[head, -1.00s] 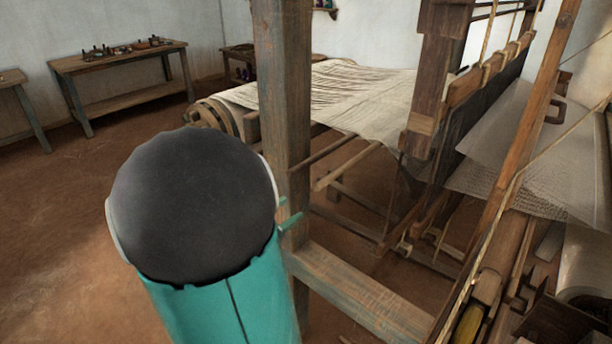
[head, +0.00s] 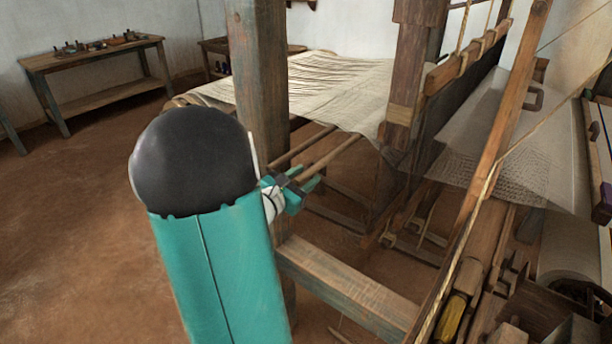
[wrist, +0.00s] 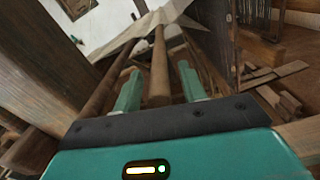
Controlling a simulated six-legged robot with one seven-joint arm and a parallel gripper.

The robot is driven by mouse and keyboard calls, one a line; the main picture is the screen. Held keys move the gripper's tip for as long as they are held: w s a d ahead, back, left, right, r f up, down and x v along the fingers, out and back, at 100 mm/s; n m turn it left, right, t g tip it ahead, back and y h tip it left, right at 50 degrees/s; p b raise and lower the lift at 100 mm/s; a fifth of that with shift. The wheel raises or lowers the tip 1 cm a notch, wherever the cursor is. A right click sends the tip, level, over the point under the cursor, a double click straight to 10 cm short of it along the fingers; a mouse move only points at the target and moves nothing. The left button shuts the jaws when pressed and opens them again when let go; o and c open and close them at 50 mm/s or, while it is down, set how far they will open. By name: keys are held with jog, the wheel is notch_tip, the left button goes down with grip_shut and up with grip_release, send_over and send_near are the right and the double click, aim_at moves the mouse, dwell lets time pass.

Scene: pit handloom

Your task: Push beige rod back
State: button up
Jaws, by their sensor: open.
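The beige rod (head: 332,156) is the lighter, nearer of two slanting rods beside the loom's thick upright post. Its near end meets my gripper (head: 308,179) in the head view. In the wrist view the beige rod (wrist: 159,68) runs away from me between the two teal fingers of my gripper (wrist: 160,88). The fingers are apart, with a gap visible on both sides of the rod. Its near end lies close to the gripper's palm. I cannot tell whether it touches.
A darker rod (wrist: 110,76) runs left of the fingers. The thick wooden post (head: 258,85) stands close to my arm, with a low beam (head: 345,290) below. Pale cloth (head: 335,90) stretches behind. A workbench (head: 95,62) stands back left, and the floor at left is clear.

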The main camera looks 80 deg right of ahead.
jog(key=shift+s+d, duration=0.2)
jog(key=shift+d, duration=0.3)
jog(key=shift+c, duration=0.3)
grip_shut()
jog(key=w, duration=0.1)
jog(key=w+d, duration=0.1)
jog(key=w, duration=0.1)
jog(key=w+d, duration=0.1)
jog(key=shift+w+r, duration=0.15)
jog(key=shift+w, duration=0.1)
jog(key=shift+o, duration=0.3)
grip_release()
jog(key=shift+w, duration=0.1)
